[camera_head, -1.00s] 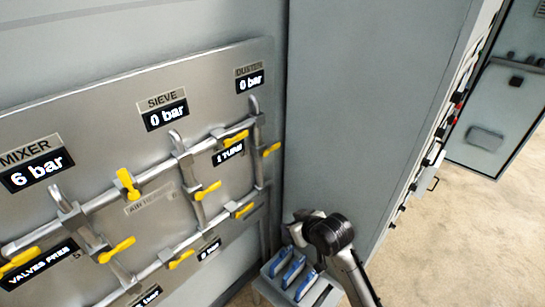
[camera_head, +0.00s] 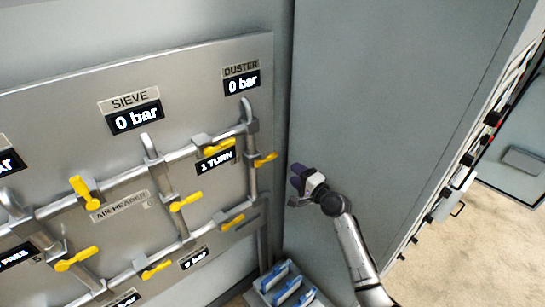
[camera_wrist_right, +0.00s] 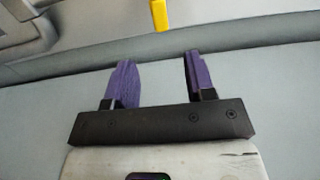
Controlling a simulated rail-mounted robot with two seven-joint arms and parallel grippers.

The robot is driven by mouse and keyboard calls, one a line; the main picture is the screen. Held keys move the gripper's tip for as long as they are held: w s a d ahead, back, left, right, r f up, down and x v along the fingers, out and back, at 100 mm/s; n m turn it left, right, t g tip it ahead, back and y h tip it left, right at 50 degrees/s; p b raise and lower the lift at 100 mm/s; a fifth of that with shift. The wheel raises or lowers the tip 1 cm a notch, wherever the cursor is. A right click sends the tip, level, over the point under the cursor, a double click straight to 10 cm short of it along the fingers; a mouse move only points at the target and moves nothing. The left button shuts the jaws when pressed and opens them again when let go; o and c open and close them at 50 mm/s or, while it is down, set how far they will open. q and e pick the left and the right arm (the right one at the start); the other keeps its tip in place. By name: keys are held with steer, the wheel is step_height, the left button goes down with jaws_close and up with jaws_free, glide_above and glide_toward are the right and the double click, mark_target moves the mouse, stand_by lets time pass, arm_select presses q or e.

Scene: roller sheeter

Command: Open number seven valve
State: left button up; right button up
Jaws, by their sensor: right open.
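Several yellow valve handles sit on pipes across a grey panel. In the head view they include one under the DUSTER gauge (camera_head: 265,160), one beside the "1 TURN" display (camera_head: 219,147), one below it (camera_head: 232,221) and one under the SIEVE gauge (camera_head: 185,201). I cannot read which is number seven. My right gripper (camera_head: 299,181), with purple fingers, is open and empty, right of the DUSTER column and apart from the handles. The right wrist view shows the open fingers (camera_wrist_right: 162,78) and a yellow handle (camera_wrist_right: 159,15) beyond them at the top edge. My left gripper is not in view.
A tall grey cabinet (camera_head: 390,110) stands right of the panel, close to my right gripper. A tray of blue-handled items (camera_head: 282,282) is below. The DUSTER (camera_head: 241,82) and SIEVE (camera_head: 136,117) displays read 0 bar. Floor (camera_head: 470,250) is clear at right.

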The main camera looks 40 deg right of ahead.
mark_target(274, 157)
steer(key=w+b, duration=0.1)
steer(key=w, duration=0.9)
steer(key=shift+w+a+b, duration=0.1)
steer(key=shift+a+b, duration=0.05)
steer(key=shift+b, duration=0.2)
steer(key=shift+w, duration=1.2)
steer(key=shift+c, duration=0.5)
jaws_close()
